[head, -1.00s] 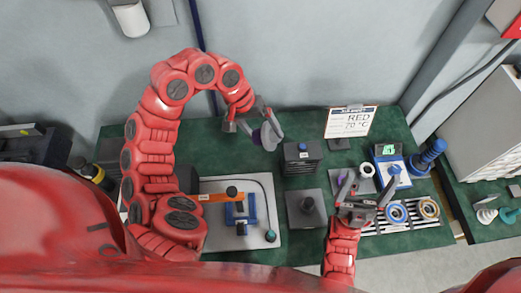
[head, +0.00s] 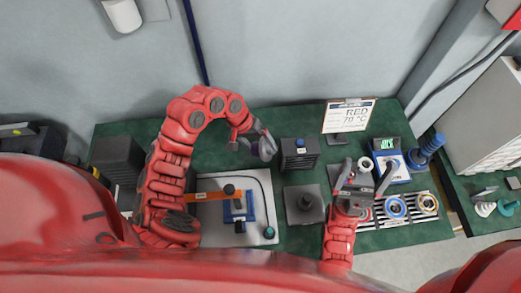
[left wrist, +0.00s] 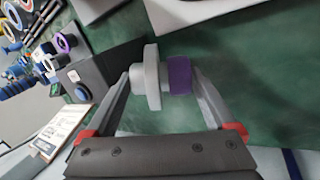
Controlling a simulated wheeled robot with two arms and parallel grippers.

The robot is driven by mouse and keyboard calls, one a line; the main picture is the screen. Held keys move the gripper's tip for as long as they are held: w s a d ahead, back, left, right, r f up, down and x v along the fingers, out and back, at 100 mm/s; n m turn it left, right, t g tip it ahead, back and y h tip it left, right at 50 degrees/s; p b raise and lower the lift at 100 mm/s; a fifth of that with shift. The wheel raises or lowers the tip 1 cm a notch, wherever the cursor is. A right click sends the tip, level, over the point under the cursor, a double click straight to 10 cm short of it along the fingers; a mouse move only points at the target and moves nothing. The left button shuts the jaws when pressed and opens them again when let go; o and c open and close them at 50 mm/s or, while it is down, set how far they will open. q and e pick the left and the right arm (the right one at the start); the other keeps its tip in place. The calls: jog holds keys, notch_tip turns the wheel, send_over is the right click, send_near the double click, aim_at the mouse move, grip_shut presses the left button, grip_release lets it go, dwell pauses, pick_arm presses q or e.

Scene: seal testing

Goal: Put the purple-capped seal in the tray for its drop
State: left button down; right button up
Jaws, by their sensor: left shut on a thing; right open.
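My left gripper (head: 259,143) is shut on the purple-capped seal, at the back of the green table, left of the dark box. In the left wrist view the seal (left wrist: 152,78) is a light grey disc with a short stem and a purple cap (left wrist: 180,76), pinched between the two fingertips. In the head view the fingers partly hide it. My right gripper (head: 366,180) is open, its fingers spread above the table near the striped rack. A light grey tray (head: 210,236) lies front left, holding an orange-handled tool and a blue frame. I cannot tell which tray belongs to the seal.
A dark box (head: 300,154) with a blue top knob stands right of the left gripper. A dark plate with a post (head: 304,206) is in front. A sign (head: 348,115) reads RED 70 °C. A blue meter (head: 391,160) and a striped rack with rings (head: 410,225) stand right.

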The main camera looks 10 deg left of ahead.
pick_arm(q)
jog(key=shift+f+p, duration=0.35)
jog(key=shift+f, duration=1.7)
jog(key=shift+f, duration=0.15)
grip_release()
